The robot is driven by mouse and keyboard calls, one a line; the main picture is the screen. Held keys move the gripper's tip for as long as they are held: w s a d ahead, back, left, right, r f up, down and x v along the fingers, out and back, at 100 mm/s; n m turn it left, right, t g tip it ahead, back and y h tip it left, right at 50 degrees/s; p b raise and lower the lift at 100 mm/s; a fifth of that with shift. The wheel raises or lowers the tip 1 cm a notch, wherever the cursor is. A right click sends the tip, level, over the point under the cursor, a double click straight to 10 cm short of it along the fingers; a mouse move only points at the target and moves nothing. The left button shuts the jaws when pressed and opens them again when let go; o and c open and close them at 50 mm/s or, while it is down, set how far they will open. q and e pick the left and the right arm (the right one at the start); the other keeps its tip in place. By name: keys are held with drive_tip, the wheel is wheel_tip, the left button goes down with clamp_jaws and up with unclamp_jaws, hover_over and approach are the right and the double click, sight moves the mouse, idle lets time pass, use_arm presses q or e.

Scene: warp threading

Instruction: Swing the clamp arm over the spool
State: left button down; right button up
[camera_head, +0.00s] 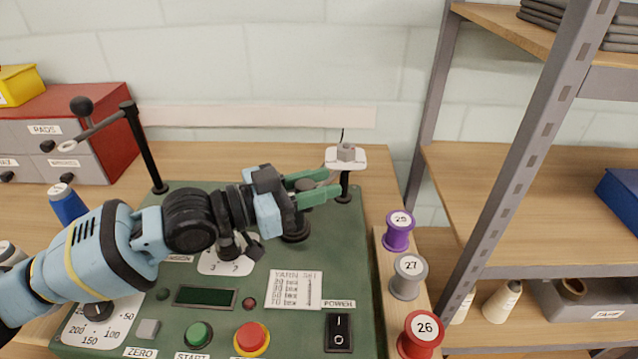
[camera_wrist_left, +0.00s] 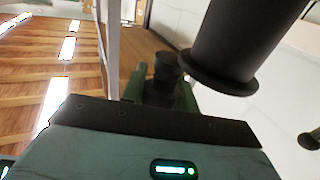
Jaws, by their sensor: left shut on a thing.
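The clamp arm (camera_head: 95,128) is a grey bar with a ring end and a black ball knob on a black post at the panel's back left; it points left, away from my gripper. My left gripper (camera_head: 322,190) has green fingers and reaches over the back right of the green panel. It is shut on a dark round piece, seen between the fingers in the left wrist view (camera_wrist_left: 165,70). A black round base (camera_head: 295,230) shows under the fingers, partly hidden. I cannot tell whether the held piece is a spool. The right gripper is out of view.
The green panel (camera_head: 345,262) carries buttons, dials and a power switch. A post with a white-plated head (camera_head: 346,158) stands close behind my fingertips. Purple (camera_head: 398,232), grey (camera_head: 408,278) and red (camera_head: 420,335) spools stand right. Metal shelving is at right.

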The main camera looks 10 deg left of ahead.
use_arm(q)
drive_tip(key=shift+f, duration=0.2)
drive_tip(key=c, duration=1.1)
unclamp_jaws()
drive_tip(key=shift+r, duration=0.1)
drive_tip(key=shift+a, duration=0.1)
drive_tip(key=shift+b+v, duration=1.25)
drive_tip(key=shift+v, duration=2.6)
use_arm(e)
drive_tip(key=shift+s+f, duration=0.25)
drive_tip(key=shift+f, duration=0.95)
